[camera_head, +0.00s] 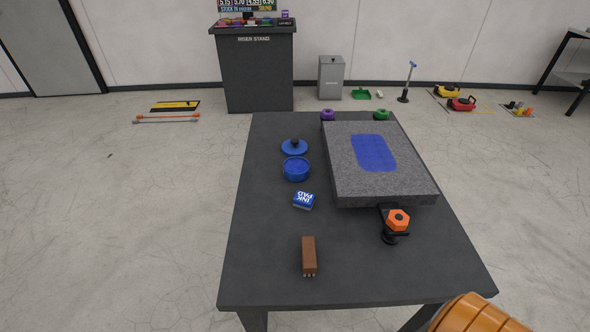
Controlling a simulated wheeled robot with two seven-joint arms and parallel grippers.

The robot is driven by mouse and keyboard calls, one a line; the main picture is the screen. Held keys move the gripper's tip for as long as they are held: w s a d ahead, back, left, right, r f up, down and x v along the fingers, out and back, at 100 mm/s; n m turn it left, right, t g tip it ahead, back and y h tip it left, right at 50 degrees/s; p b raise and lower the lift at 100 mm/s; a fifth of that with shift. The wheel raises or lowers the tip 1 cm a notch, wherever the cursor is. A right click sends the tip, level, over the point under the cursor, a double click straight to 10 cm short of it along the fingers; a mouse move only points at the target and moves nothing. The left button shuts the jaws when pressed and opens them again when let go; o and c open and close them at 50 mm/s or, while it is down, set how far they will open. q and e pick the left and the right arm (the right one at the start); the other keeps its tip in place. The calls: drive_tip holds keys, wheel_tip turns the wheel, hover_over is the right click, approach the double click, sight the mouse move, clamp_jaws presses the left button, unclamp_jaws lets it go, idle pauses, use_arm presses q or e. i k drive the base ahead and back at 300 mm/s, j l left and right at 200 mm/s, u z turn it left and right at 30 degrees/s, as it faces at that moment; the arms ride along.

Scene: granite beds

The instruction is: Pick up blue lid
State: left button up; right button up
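The blue lid (294,148) lies on the dark table (262,240). It is a round disc with a dark knob on top. A round blue container (297,169) stands just in front of it, close to its near edge. Neither gripper shows in the head view. An orange rounded part at the lower right edge seems to be part of my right arm, with its gripper out of the frame.
A granite slab (345,180) with a blue patch fills the table's right side. An ink pad box (304,200), a brown block (309,255) and an orange-knobbed clamp (398,220) are nearer. Purple (328,115) and green (382,115) rings sit at the far edge. The table's left strip is clear.

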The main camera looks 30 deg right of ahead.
sight(294, 146)
drive_tip(key=i+j+z, duration=0.2)
drive_tip(key=z, duration=0.15)
drive_tip(key=i+j+z, duration=0.2)
drive_tip(key=j+z, duration=0.15)
drive_tip(key=i+j+z, duration=0.1)
drive_tip(key=j+z, duration=0.25)
